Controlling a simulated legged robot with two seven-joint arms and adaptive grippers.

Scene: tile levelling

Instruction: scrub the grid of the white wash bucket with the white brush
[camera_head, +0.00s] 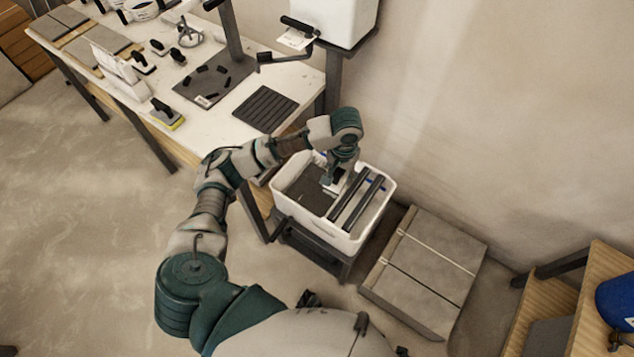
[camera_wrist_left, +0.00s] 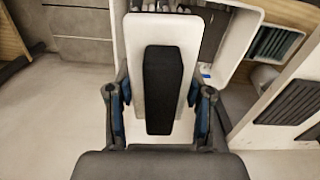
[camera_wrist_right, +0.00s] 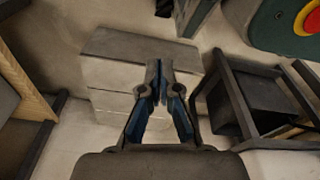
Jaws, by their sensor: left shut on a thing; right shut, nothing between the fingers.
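The white wash bucket (camera_head: 352,243) stands on a dark stand beside the table. Its dark grid (camera_head: 303,193) lies in the left part, and two dark rollers (camera_head: 357,199) cross the right part. My left gripper (camera_head: 337,177) is over the bucket, between the grid and the rollers. It is shut on the white brush (camera_head: 334,187), whose white body with a black pad (camera_wrist_left: 163,90) fills the middle of the left wrist view. I cannot tell whether the brush touches the grid. My right gripper (camera_wrist_right: 162,90) is shut and empty in the right wrist view.
The white table (camera_head: 225,118) left of the bucket holds a black ribbed mat (camera_head: 265,108), a grey tile with small black pieces, and several tools. Stacked grey slabs (camera_head: 424,270) lie on the floor right of the bucket. A wooden shelf (camera_head: 549,312) stands at the far right.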

